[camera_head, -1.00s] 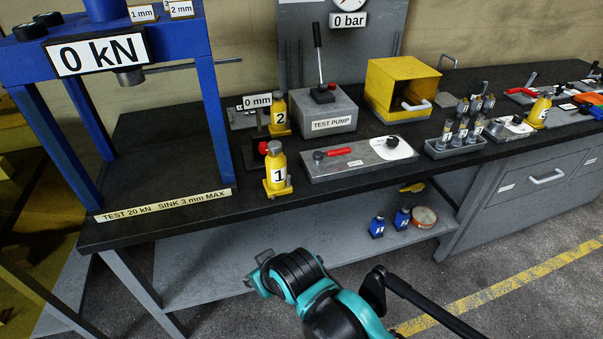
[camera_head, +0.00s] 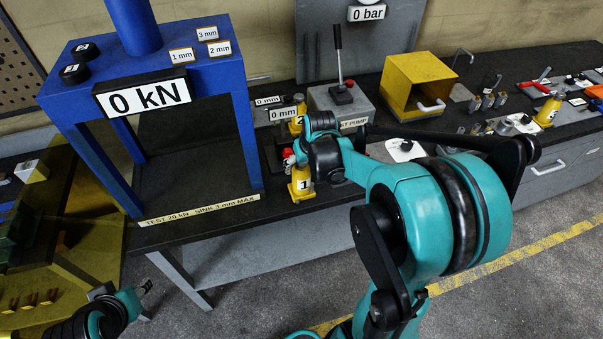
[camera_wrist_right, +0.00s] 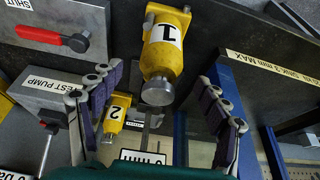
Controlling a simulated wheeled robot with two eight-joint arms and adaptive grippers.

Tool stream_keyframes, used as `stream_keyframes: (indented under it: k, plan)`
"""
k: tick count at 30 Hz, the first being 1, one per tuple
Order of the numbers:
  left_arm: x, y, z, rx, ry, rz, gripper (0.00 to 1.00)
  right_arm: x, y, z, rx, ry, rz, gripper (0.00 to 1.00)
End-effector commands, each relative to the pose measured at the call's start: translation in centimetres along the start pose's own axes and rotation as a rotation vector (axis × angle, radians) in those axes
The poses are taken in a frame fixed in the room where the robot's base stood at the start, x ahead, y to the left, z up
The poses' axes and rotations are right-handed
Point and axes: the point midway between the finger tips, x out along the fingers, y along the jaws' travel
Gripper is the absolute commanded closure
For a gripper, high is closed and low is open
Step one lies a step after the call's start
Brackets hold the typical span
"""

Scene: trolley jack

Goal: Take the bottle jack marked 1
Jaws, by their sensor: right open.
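The yellow bottle jack marked 1 (camera_head: 301,190) stands near the front edge of the bench, right of the blue press; its upper part is hidden behind my right gripper (camera_head: 291,160) in the head view. In the right wrist view, jack 1 (camera_wrist_right: 163,55) shows its label and round metal top. My right gripper (camera_wrist_right: 160,84) is open, with one finger on each side of the jack's top and visible gaps. The bottle jack marked 2 (camera_wrist_right: 115,118) stands farther back. My left gripper (camera_head: 145,287) is low at the left, away from the bench, too small to read.
The blue press (camera_head: 245,140) stands close left of jack 1. The test pump (camera_head: 340,100) and a plate with a red-handled valve (camera_wrist_right: 55,30) are close by on the other side. A yellow box (camera_head: 417,83) stands farther right on the bench.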

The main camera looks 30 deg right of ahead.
Motion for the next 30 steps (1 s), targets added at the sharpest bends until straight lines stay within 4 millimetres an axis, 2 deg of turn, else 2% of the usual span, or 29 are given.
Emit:
stream_keyframes:
  k: [15,24,26,30]
  plan:
    - [1.9,0.0,1.4,0.000,0.000,0.000,0.60,7.1,-0.1,0.6,0.000,0.000,0.000,0.24]
    - [1.9,0.0,1.4,0.000,0.000,0.000,0.60,7.5,-0.2,0.6,0.000,0.000,0.000,0.24]
    - [1.9,0.0,1.4,0.000,0.000,0.000,0.60,7.5,-0.2,0.6,0.000,0.000,0.000,0.38]
    - [1.9,0.0,1.4,0.000,0.000,0.000,0.60,7.5,-0.2,0.6,0.000,0.000,0.000,0.74]
